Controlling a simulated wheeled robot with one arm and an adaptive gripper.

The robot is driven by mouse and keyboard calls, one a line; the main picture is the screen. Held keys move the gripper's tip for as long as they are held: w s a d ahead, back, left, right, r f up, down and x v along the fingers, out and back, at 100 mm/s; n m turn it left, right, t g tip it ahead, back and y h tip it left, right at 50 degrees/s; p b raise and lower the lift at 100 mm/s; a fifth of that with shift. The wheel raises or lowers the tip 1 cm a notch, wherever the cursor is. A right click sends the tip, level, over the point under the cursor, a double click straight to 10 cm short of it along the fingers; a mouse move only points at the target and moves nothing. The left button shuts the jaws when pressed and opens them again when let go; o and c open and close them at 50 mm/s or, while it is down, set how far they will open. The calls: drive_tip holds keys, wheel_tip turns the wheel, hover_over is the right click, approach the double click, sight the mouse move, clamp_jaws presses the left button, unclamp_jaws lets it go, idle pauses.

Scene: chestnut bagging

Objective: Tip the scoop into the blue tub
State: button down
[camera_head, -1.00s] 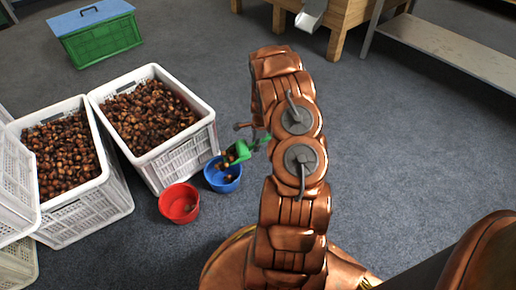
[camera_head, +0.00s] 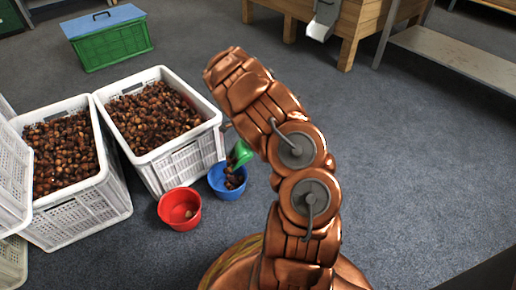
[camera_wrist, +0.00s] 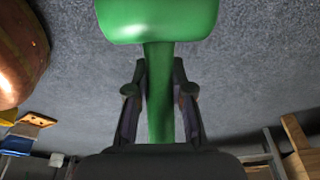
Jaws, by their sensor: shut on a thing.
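The green scoop (camera_head: 241,153) is tilted mouth-down over the blue tub (camera_head: 219,189). Brown chestnuts (camera_head: 234,178) show just below the scoop, inside the tub. In the wrist view my gripper (camera_wrist: 159,92) is shut on the handle of the scoop (camera_wrist: 157,20), one finger on each side. The scoop's smooth green outside faces the wrist camera, so its inside is hidden there. In the head view my arm covers the handle and most of my gripper.
A red tub (camera_head: 165,211) with a little in it stands left of the blue tub. White crates (camera_head: 188,165) full of chestnuts stand behind and left. A green bin with a blue lid (camera_head: 110,45) is at the back. Grey floor on the right is open, up to a wooden stand (camera_head: 347,40) and bench.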

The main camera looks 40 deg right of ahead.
drive_tip(key=shift+w+a+r+g+h+b, duration=0.3)
drive_tip(key=shift+w+a+h+b, duration=0.15)
drive_tip(key=shift+b, duration=0.7)
drive_tip(key=shift+w+a+r+g+h+b, duration=0.45)
drive_tip(key=shift+a+b, duration=0.2)
drive_tip(key=shift+b, duration=0.5)
drive_tip(key=shift+w+a+r+g+h, duration=0.35)
drive_tip(key=shift+a+r+h, duration=0.15)
drive_tip(key=shift+a+r, duration=0.2)
drive_tip(key=shift+d+p, duration=0.1)
drive_tip(key=shift+p, duration=0.25)
drive_tip(key=shift+s+d+f+y+p, duration=0.15)
drive_tip(key=shift+s+d+y+p, duration=0.3)
drive_tip(key=shift+p, duration=0.4)
drive_tip(key=s+d+f+t+y+p, duration=0.1)
drive_tip(key=p, duration=0.1)
drive_tip(key=shift+d+p, duration=0.2)
drive_tip(key=shift+p, duration=0.1)
drive_tip(key=s+d+f+t+y+p, duration=0.2)
drive_tip(key=d+f+t+y, duration=0.3)
drive_tip(key=f+y, duration=0.3)
drive_tip(key=shift+s+d+f+t+y, duration=0.35)
drive_tip(key=shift+s+f+t, duration=0.45)
drive_tip(key=shift+s, duration=0.05)
